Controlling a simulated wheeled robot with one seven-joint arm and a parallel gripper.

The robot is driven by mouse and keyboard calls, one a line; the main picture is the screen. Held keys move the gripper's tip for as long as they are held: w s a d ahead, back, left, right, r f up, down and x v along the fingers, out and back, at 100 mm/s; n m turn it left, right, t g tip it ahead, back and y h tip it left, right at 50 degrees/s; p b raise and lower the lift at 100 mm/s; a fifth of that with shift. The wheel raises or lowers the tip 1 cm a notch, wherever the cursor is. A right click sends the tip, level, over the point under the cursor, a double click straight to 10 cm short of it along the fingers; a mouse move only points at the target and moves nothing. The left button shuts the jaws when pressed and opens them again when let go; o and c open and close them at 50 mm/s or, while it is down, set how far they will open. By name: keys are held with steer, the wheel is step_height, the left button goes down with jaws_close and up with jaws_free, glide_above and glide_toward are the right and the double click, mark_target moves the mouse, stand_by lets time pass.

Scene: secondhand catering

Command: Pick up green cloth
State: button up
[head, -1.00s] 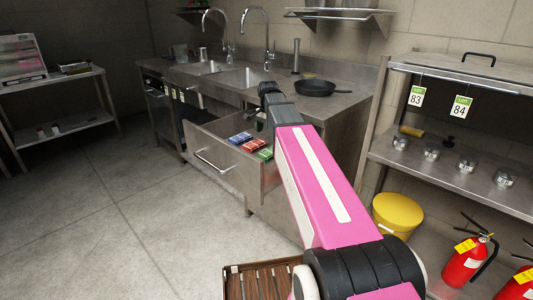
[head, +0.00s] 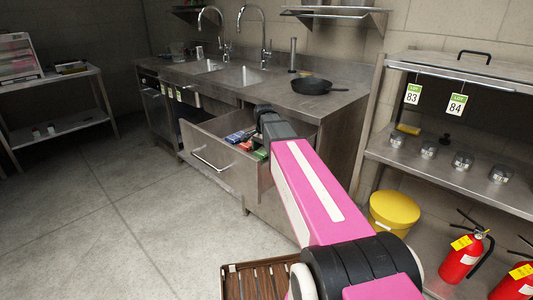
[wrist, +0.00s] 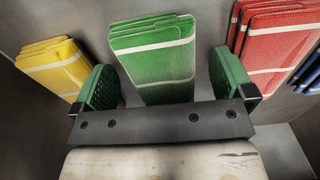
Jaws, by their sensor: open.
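A stack of folded green cloths (wrist: 155,60) with white stripes lies in the open drawer (head: 222,167). In the wrist view it sits between the two green fingers of my gripper (wrist: 167,88), with a gap on each side. The gripper is open and holds nothing. In the head view my gripper (head: 270,125) is over the right part of the drawer, and the arm hides much of the green stack.
Yellow cloths (wrist: 55,65) lie left of the green ones, red cloths (wrist: 275,40) to the right, and blue cloths (wrist: 308,72) beyond them. The steel counter (head: 270,95) with a black pan (head: 312,85) stands behind the drawer. A yellow bucket (head: 394,212) stands to the right.

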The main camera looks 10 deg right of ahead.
mark_target(262, 151)
steer(key=shift+f, duration=0.35)
steer(key=c, duration=1)
steer(key=shift+o, duration=0.2)
steer(key=shift+r, duration=0.15)
steer(key=shift+r, duration=0.45)
steer(key=r, duration=0.2)
steer(key=a+r, duration=0.1)
steer(key=shift+s+r, duration=0.35)
steer(key=shift+s, duration=0.05)
steer(key=s+a+r, duration=0.5)
steer(key=a+r, duration=0.1)
steer(key=a, duration=0.3)
steer(key=shift+s, duration=0.15)
steer(key=shift+o, duration=0.4)
steer(key=shift+r, duration=0.2)
